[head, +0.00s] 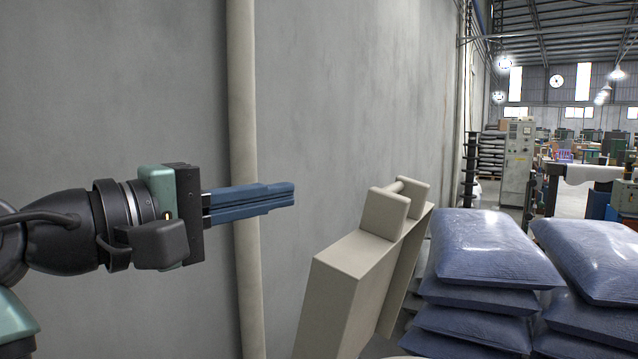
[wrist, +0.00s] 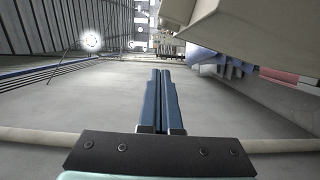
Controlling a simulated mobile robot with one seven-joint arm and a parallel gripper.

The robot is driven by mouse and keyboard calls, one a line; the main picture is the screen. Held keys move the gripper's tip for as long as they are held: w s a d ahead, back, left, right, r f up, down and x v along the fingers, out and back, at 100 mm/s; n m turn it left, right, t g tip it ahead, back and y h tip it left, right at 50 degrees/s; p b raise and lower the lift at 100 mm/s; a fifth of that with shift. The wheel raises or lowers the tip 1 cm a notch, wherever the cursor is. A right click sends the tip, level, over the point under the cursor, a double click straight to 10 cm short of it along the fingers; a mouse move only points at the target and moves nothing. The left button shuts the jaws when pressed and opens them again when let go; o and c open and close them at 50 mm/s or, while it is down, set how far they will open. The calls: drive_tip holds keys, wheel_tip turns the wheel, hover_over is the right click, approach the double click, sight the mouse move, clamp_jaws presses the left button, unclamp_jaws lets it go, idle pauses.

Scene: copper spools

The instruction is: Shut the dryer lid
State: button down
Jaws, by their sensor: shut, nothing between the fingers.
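The dryer lid (head: 350,285) is a beige slab that stands raised and tilted in the head view. A handle bar (head: 394,187) between two beige brackets sits at its top. The dryer body is mostly out of view; only a pale edge shows at the bottom of the head view. My gripper (head: 292,194) has blue fingers, shut with nothing between them. It points right, to the left of the lid and about as high as the handle, apart from it. In the wrist view a large beige shape, likely the lid (wrist: 250,32), is at upper right of the fingers (wrist: 161,72).
A grey wall (head: 340,110) with a beige vertical pipe (head: 246,150) stands behind my gripper. Stacked blue-grey sacks (head: 490,250) lie right of the lid. A grey cabinet (head: 518,160) stands farther back. The space between my fingers and the lid looks clear.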

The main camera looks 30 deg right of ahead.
drive_tip(key=d+p, duration=0.1)
drive_tip(key=d, duration=0.2)
drive_tip(key=d+p, duration=0.2)
drive_tip(key=d, duration=0.2)
drive_tip(key=d+p, duration=0.1)
drive_tip(key=d, duration=0.3)
drive_tip(key=shift+s+p, duration=0.3)
drive_tip(key=shift+s, duration=0.05)
drive_tip(key=shift+f, duration=0.1)
